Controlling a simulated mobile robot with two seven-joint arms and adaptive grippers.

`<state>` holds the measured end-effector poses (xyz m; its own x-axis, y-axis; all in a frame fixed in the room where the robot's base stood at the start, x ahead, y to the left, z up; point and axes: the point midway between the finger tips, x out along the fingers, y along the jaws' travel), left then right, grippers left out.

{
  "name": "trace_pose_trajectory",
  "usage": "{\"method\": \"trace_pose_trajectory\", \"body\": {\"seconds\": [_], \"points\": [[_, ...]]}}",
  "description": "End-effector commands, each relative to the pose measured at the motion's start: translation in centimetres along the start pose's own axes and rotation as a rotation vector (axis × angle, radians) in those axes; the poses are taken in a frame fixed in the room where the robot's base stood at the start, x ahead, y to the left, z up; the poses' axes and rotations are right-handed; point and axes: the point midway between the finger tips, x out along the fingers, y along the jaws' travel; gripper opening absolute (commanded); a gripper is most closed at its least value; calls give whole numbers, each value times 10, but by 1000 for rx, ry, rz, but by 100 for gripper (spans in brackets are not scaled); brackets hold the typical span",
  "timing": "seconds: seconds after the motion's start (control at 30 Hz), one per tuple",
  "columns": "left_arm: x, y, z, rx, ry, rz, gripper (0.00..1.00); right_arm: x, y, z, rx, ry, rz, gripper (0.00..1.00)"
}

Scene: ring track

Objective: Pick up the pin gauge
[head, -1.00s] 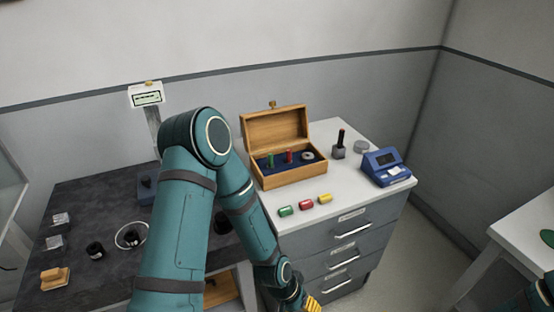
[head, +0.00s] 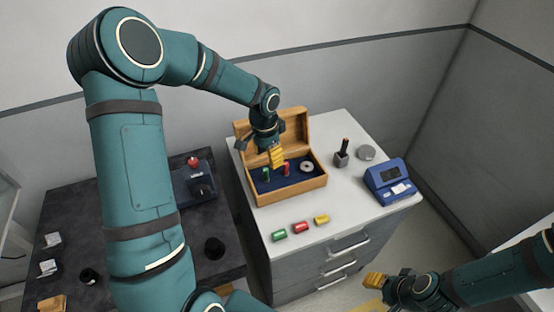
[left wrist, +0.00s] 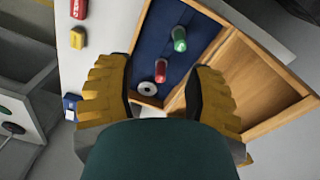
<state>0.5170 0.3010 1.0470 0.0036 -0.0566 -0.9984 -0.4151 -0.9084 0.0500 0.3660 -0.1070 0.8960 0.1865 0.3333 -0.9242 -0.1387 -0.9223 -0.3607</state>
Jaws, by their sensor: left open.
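An open wooden box (head: 290,192) with a blue lining stands on the white cabinet top. In it stand a green-topped pin (head: 266,173) and a red-topped pin (head: 286,169), beside a grey ring (head: 307,167). I cannot tell which piece is the pin gauge. My left gripper (head: 276,156) is open above the box, pointing down. In the left wrist view, the red-topped pin (left wrist: 161,70) and the ring (left wrist: 148,88) show between its fingers; the green-topped pin (left wrist: 179,39) is farther up. My right gripper (head: 376,281) is low at the right; its jaws are unclear.
A dark block with a red-tipped pin (head: 342,153), a grey disc (head: 366,152) and a blue device (head: 388,183) stand right of the box. The raised lid (head: 297,130) is behind.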

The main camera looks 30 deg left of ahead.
Motion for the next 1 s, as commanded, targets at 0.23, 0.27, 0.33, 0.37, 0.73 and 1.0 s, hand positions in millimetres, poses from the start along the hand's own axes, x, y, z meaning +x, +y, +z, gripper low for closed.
{"method": "trace_pose_trajectory", "body": {"seconds": [0.23, 0.27, 0.33, 0.37, 0.73, 1.0], "points": [[-11, -20, 5, 18, -33, -50, 53, -1, 0, 0, 0, -1, 0, 47], [-5, -20, 5, 19, -34, -49, 53, -1, 0, 0, 0, -1, 0, 47], [9, -20, 6, 19, -34, -47, 53, 0, 0, 1, 0, -1, 0, 47], [15, -21, 6, 20, -34, -47, 53, 0, 0, 1, 0, -1, 0, 47], [61, -23, 6, 18, -30, -49, 53, 2, 0, 0, 0, -1, 0, 47], [91, -25, 4, 17, -31, -46, 53, 0, 0, 0, 0, -1, 0, 47]]}}
